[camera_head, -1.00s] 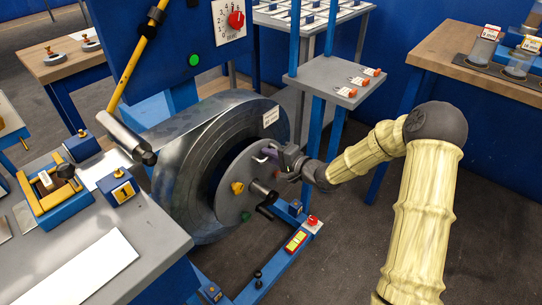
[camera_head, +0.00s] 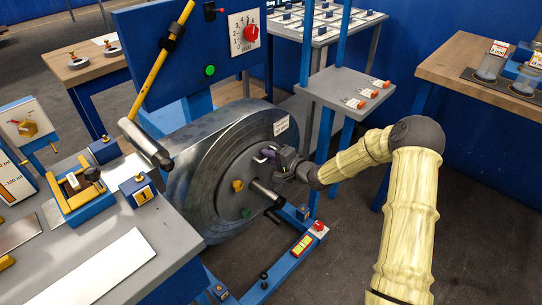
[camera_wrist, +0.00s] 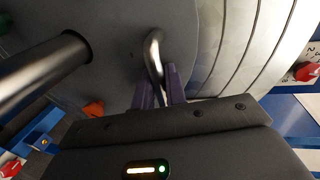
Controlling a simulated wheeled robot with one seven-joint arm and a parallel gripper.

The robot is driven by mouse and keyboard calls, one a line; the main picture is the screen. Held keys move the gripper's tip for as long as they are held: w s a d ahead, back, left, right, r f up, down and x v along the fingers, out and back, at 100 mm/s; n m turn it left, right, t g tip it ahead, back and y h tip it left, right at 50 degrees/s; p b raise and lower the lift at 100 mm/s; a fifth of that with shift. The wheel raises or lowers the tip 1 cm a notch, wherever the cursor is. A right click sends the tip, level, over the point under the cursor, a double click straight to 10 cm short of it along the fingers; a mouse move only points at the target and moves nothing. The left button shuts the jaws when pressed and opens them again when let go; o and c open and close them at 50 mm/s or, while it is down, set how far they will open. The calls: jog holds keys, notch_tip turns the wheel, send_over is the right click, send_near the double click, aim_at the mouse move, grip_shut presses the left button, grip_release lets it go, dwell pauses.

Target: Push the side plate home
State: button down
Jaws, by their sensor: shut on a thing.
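The side plate (camera_head: 240,167) is a grey disc on the shaft (camera_head: 264,191), up against the face of the steel strip coil (camera_head: 190,170). I see no clear gap between plate and coil in the head view. My gripper (camera_head: 268,153) is at the plate's upper right, with purple fingers. In the wrist view the fingers (camera_wrist: 160,92) are shut on a bent metal handle (camera_wrist: 153,48) on the plate (camera_wrist: 110,35). The plate's far side is hidden.
A yellow bar (camera_head: 163,55) with a grey roller (camera_head: 145,140) stands at the left. A small grey shelf (camera_head: 345,88) is above right. Floor is clear below my arm.

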jog(key=shift+w+a+r, duration=0.25)
jog(key=c, duration=1.8)
grip_release()
jog(key=shift+a+r, duration=0.1)
jog(key=shift+s, duration=0.1)
jog(key=p+v, duration=0.1)
jog(key=v, duration=0.5)
jog(key=p+v, duration=0.1)
jog(key=v, duration=0.5)
jog(key=f+p+v, duration=0.1)
jog(key=v, duration=0.4)
jog(key=shift+s+d+r, duration=0.1)
jog(key=shift+s+d, duration=0.05)
jog(key=shift+d, duration=0.4)
